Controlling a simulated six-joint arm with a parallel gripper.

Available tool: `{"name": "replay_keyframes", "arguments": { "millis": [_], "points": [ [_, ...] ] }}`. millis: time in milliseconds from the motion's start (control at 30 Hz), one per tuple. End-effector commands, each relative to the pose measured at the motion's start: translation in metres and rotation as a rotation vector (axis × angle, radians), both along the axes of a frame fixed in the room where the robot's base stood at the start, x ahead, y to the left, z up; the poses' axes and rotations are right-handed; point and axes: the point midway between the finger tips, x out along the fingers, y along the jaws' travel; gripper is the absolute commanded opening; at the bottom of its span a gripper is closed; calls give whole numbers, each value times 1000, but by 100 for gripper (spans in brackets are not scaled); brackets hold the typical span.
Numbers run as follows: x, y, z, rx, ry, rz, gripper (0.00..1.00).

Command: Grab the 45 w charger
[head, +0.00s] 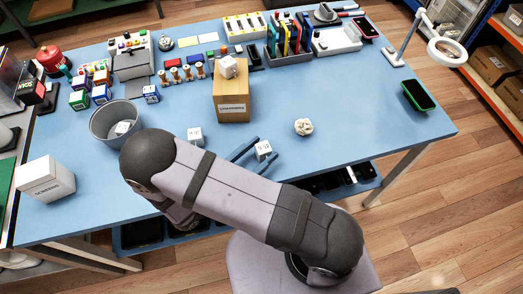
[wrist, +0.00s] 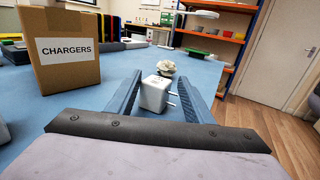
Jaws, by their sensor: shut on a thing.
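A small white charger (head: 263,149) is held between the blue fingers of my gripper (head: 266,146), just right of the box in the head view. In the wrist view, the charger (wrist: 154,94) sits between the two fingers, its metal prongs pointing right. Its wattage marking is too small to read. Another white charger (head: 195,136) stands on the table left of my gripper. One more (head: 227,67) rests on the cardboard box labelled CHARGERS (head: 231,108), which also shows at left in the wrist view (wrist: 64,75).
A grey bin (head: 96,122) with a white item inside stands left. A crumpled pale ball (head: 303,127) lies to the right of my gripper. A white SCREENS box (head: 46,182) is at the left edge.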

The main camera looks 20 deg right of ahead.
Motion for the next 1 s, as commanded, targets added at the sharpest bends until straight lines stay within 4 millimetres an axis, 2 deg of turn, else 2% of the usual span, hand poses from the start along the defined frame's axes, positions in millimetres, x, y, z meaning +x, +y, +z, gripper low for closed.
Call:
{"name": "replay_keyframes", "arguments": {
  "millis": [167,367,800,1000],
  "points": [
    [0,0,4,0,-1,0,24],
    [0,1,19,1,-2,0,24],
    [0,0,81,2,-2,0,24],
    [0,0,96,1,-2,0,24]
  ]
}}
